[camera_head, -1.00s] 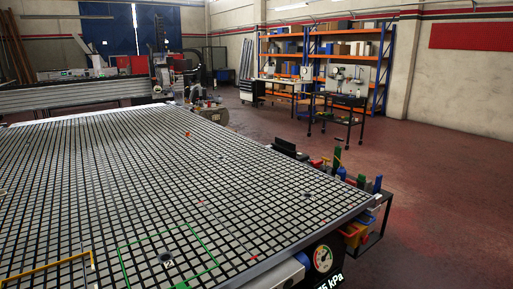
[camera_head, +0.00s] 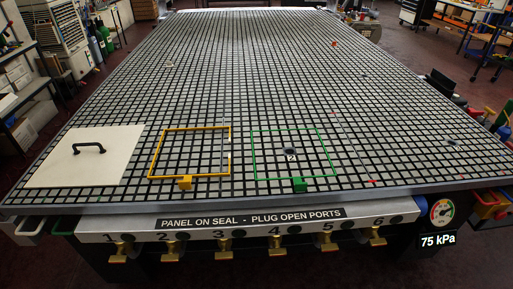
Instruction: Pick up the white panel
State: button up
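The white panel (camera_head: 62,168) lies flat on the left front of the grid table (camera_head: 300,60). A black handle (camera_head: 89,148) stands up from its middle. To its right, a yellow frame (camera_head: 190,129) with a yellow block (camera_head: 185,182) at its front edge lies on the grid. Further right is a green outline (camera_head: 327,155) with a green block (camera_head: 300,184) at its front and a dark round port (camera_head: 290,151) inside it. My gripper is not in view.
The table's front carries a sign strip (camera_head: 250,220), several brass valves (camera_head: 276,243) numbered below it, and a gauge (camera_head: 442,211) with a 75 kPa display (camera_head: 438,239). Bins (camera_head: 487,205) sit at the right edge. The grid behind the frames is mostly clear.

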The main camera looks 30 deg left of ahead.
aim_at(92, 156)
jog(key=u, duration=2.55)
